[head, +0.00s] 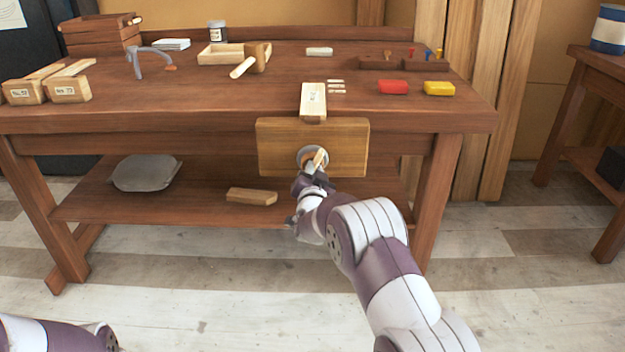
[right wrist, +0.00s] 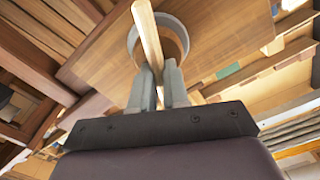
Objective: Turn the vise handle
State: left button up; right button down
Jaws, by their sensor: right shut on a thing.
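The vise (head: 270,148) is a wooden jaw block on the front edge of the workbench. A round grey metal ring or hub (head: 301,154) sits on its face, with a pale wooden handle bar (head: 319,160) across it. In the right wrist view the handle (right wrist: 147,36) runs from the top edge down across the grey ring (right wrist: 178,38) to between my fingers. My right gripper (head: 314,176) is shut on the handle; its fingers also show in the right wrist view (right wrist: 161,80). My left arm shows only at the bottom left; its gripper is out of view.
The workbench (head: 200,105) carries a grey clamp (head: 136,62), a mallet (head: 256,58) by a wooden tray (head: 215,55), red (head: 393,87) and yellow (head: 439,88) blocks, and wooden planes (head: 66,86). The lower shelf (head: 100,205) holds a grey pan-like thing (head: 145,172) and a wood block (head: 251,196).

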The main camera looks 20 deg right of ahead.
jog(key=m+b, duration=0.2)
jog(key=m, duration=0.1)
jog(key=m+b, duration=0.1)
jog(key=shift+d+f+m, duration=0.15)
jog(key=shift+f+m, duration=0.15)
jog(key=shift+m, duration=0.1)
jog(key=shift+s+f+b, duration=0.1)
jog(key=shift+f+b, duration=0.1)
jog(key=shift+b, duration=0.1)
dwell(0.6)
jog(key=c, duration=1.1)
grip_release()
jog(key=shift+s, duration=0.1)
jog(key=shift+c, duration=0.2)
jog(key=shift+d+r, duration=0.1)
jog(key=shift+r, duration=0.15)
jog(key=p+v, duration=0.2)
jog(key=v, duration=1)
jog(key=shift+s, duration=0.35)
